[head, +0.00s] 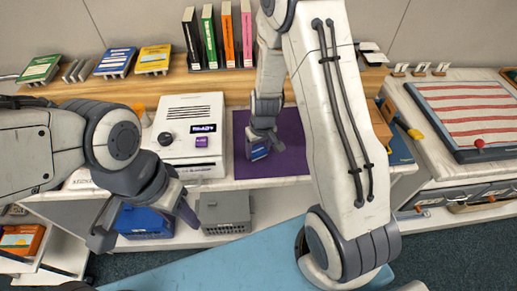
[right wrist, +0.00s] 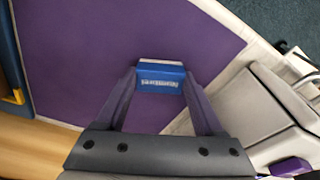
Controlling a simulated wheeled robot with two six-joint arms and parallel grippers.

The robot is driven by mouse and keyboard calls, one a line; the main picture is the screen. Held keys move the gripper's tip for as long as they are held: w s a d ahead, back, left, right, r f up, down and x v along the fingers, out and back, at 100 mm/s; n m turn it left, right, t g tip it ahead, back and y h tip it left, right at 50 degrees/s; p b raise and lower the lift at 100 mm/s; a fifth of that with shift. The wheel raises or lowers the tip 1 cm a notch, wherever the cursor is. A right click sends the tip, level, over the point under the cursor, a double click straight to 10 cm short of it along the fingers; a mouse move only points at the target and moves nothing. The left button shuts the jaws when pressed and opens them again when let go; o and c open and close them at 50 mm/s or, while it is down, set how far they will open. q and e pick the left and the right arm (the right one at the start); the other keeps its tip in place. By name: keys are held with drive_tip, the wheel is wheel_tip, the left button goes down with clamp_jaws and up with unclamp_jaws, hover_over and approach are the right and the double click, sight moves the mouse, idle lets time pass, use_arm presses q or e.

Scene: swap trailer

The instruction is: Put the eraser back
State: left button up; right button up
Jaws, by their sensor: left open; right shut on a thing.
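A small blue block with a white end, which looks like the eraser (head: 259,152), is held between the fingers of my right gripper (head: 262,143). It also shows in the right wrist view (right wrist: 160,86), pinched at the fingertips with its lettered blue side towards the camera. It is over the purple mat (head: 287,168); I cannot tell whether it touches the mat. My left gripper (head: 146,226) is open and empty, in front of the counter's edge and above the blue bin (head: 145,222).
A white machine (head: 190,133) with a black knob stands left of the mat. A grey bin (head: 225,212) sits on the lower shelf. Upright books (head: 228,36) line the raised wooden shelf. A red-striped board (head: 470,115) lies on the right-hand cabinet. Much of the mat is bare.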

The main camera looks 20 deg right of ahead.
drive_tip(key=shift+f, duration=0.15)
drive_tip(key=o, duration=1.5)
drive_tip(key=shift+c, duration=0.2)
drive_tip(key=shift+r, duration=0.4)
wheel_tip(320, 180, up, 11)
drive_tip(key=s+p, duration=0.1)
drive_tip(key=s, duration=0.1)
drive_tip(key=s+a+r+n, duration=0.3)
drive_tip(key=s+a+r, duration=0.4)
drive_tip(key=s+a, duration=0.3)
drive_tip(key=s+a+r+n+g, duration=0.1)
drive_tip(key=s+a, duration=0.1)
drive_tip(key=s, duration=0.3)
drive_tip(key=s+a+r+n, duration=0.2)
drive_tip(key=s, duration=0.4)
drive_tip(key=shift+s+r+g+y, duration=0.15)
drive_tip(key=shift+s+g+y, duration=0.05)
drive_tip(key=shift+g+y, duration=0.2)
